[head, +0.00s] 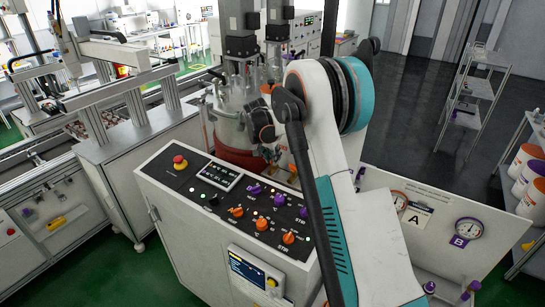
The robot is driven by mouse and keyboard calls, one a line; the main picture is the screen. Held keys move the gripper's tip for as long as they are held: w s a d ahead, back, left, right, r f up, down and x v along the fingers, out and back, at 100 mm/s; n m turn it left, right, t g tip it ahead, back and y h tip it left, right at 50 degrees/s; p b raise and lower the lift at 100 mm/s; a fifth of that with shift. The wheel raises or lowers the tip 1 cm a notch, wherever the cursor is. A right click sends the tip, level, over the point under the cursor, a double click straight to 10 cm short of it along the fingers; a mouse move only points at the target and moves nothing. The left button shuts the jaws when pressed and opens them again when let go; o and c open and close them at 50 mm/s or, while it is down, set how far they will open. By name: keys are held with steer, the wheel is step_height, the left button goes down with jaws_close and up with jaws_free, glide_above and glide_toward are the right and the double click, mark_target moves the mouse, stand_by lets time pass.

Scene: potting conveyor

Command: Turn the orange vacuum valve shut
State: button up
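I cannot pick out the orange vacuum valve for certain. On the sloped control panel (185,197) are several orange knobs, one at the left (237,211) and one at the lower right (289,238). My arm rises from the lower right and bends over near the metal vessel (229,127). Dark parts with an orange ring show beside the vessel; I cannot tell what they belong to. My gripper's fingers are not visible.
A red emergency button (180,162) sits on the panel. A wire shelf (470,105) and white buckets (536,190) stand at right. Dark floor is open behind.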

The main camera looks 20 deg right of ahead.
jaws_close()
steer(key=n+t+b, duration=0.1)
steer(key=n+b, duration=0.1)
steer(key=shift+s+f+n+y, duration=0.1)
steer(key=shift+n+y, duration=0.2)
steer(key=n+t+y+b, duration=0.1)
steer(key=n+b, duration=0.1)
steer(key=n, duration=0.2)
steer(key=shift+d+b, duration=0.2)
steer(key=shift+b, duration=0.15)
steer(key=n+y+b, duration=0.1)
steer(key=n+y, duration=0.1)
steer(key=n, duration=0.3)
steer(key=shift+d+b, duration=0.1)
steer(key=shift+b, duration=0.2)
steer(key=shift+n+y+b, duration=0.4)
steer(key=shift+n+y, duration=0.2)
steer(key=shift+n, duration=0.9)
steer(key=o, duration=0.7)
jaws_free()
steer(key=shift+c, duration=0.2)
